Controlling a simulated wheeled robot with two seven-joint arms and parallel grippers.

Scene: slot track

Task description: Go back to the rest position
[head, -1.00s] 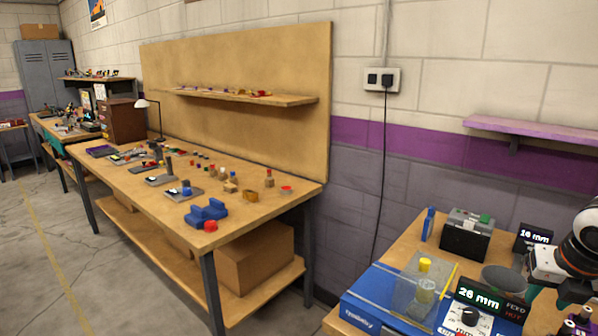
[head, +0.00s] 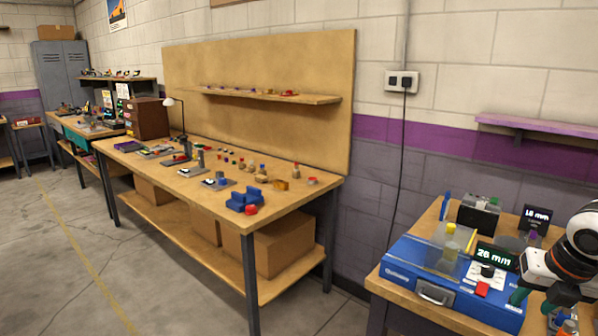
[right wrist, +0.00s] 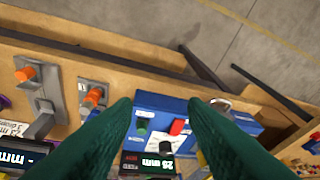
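My right gripper (head: 534,304) is at the lower right of the head view, in front of the right end of the blue machine. In the right wrist view its two green fingers (right wrist: 162,104) stand wide apart with nothing between them. The blue machine (head: 402,252) stands on the bench at the right, with a display reading 26 mm, a black knob (head: 488,270) and a red button (head: 482,289). The red button also shows beyond the fingertips in the right wrist view (right wrist: 179,127). My left gripper is in neither view.
A clear cover (head: 440,258) with a yellow-topped part stands on the machine. Behind it are a dark box (head: 478,217) and an 18 mm display (head: 535,215). A long wooden workbench (head: 270,206) with small parts stands left. Open floor (head: 150,265) lies in front of it.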

